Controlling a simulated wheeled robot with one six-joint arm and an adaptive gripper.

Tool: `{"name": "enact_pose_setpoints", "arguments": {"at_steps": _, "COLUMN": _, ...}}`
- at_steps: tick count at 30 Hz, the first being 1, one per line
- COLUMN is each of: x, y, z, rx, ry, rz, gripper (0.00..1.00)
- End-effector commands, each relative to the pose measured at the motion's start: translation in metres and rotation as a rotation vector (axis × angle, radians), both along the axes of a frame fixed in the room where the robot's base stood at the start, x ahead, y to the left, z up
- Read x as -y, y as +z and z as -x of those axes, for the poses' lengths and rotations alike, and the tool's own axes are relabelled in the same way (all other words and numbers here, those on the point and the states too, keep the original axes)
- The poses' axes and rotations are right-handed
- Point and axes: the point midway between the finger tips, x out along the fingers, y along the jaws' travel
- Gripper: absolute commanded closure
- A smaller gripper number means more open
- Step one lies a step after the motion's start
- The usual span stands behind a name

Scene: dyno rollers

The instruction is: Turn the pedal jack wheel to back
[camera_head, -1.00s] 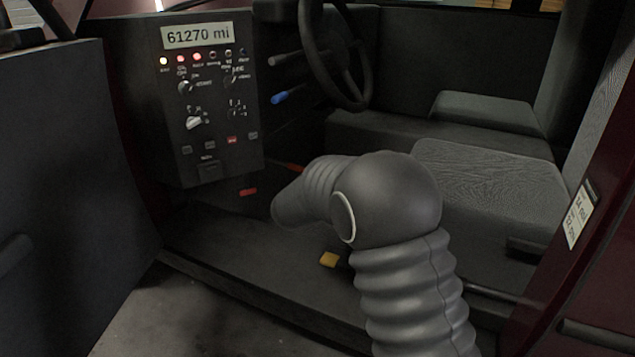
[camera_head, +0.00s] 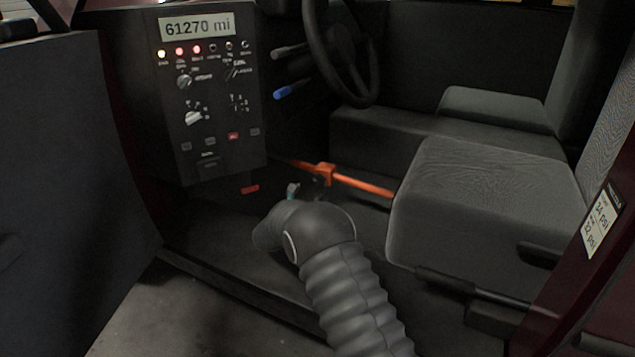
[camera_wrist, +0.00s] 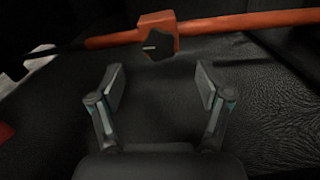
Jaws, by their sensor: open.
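The pedal jack is an orange bar (camera_head: 360,184) running from the footwell to the front of the seat. It also crosses the top of the wrist view (camera_wrist: 235,23). Its dark knobbed wheel (camera_wrist: 158,46) sits on an orange block, with a light pointer mark aimed left. In the head view the orange block (camera_head: 325,173) shows, and the wheel is small and dark below it. My gripper (camera_wrist: 160,85) is open and empty, its two fingers either side of the line to the wheel, short of it and not touching. In the head view my arm hides most of the gripper.
The seat cushion (camera_head: 480,190) stands right of my arm. The control panel (camera_head: 208,100) and steering wheel (camera_head: 345,55) are beyond. The open door (camera_head: 70,170) is at left, with the sill below. A red pedal (camera_head: 250,189) lies in the footwell.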

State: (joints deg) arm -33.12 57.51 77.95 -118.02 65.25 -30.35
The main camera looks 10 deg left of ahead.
Motion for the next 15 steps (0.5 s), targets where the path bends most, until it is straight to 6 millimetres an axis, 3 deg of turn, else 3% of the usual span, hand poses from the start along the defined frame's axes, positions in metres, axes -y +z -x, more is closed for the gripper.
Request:
{"name": "enact_pose_setpoints", "arguments": {"at_steps": 9, "x": 0.017, "y": 0.0, "z": -0.053, "rx": 0.001, "ry": 0.003, "rz": -0.001, "gripper": 0.23}}
{"name": "enact_pose_setpoints", "arguments": {"at_steps": 15, "x": 0.023, "y": 0.0, "z": -0.07, "rx": 0.0, "ry": 0.003, "rz": -0.001, "gripper": 0.23}}
